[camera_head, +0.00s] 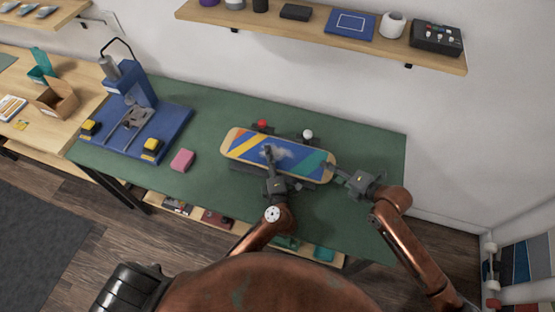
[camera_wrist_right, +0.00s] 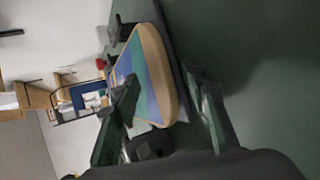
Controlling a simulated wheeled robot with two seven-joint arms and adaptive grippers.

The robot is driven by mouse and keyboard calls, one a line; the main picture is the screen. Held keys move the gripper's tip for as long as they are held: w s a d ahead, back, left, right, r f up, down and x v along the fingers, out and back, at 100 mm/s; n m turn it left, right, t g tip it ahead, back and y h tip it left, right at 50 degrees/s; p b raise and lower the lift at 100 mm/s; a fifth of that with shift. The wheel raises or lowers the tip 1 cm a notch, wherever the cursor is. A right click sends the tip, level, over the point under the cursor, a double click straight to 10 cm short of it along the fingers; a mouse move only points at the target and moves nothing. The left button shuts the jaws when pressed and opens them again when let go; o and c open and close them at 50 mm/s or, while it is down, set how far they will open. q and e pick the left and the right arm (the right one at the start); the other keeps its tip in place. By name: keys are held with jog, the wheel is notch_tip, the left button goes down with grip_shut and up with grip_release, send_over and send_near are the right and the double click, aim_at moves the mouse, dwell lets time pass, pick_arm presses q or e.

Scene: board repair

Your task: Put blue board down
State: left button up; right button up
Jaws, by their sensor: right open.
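The board (camera_head: 243,146), blue with yellow, orange and teal stripes and a pale wooden rim, lies across a dark support on the green table. A pale smudge shows on its middle. My left gripper (camera_head: 269,155) reaches over the board's near edge to the middle; whether its fingers are apart or touch the board is unclear. My right gripper (camera_head: 335,169) is at the board's right end, open. In the right wrist view the board's rounded end (camera_wrist_right: 155,55) shows beyond and between the spread fingers (camera_wrist_right: 165,108); contact cannot be told.
A red ball (camera_head: 263,124) and a white ball (camera_head: 308,134) on dark fittings stand behind the board. A pink block (camera_head: 182,160) lies to its left. A blue press (camera_head: 130,90) stands on the table's left end. The green table (camera_head: 370,145) is clear at the right. A shelf (camera_head: 270,22) hangs above.

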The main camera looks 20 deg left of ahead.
pick_arm(q)
jog(key=v, duration=0.6)
jog(key=shift+s+d, duration=0.25)
jog(key=shift+s, duration=0.05)
pick_arm(e)
jog(key=shift+d+r, duration=0.1)
jog(key=shift+d, duration=0.05)
jog(key=v, duration=1.1)
jog(key=shift+s+d+r, duration=0.15)
jog(key=shift+s+d, duration=0.05)
jog(key=shift+d, duration=0.05)
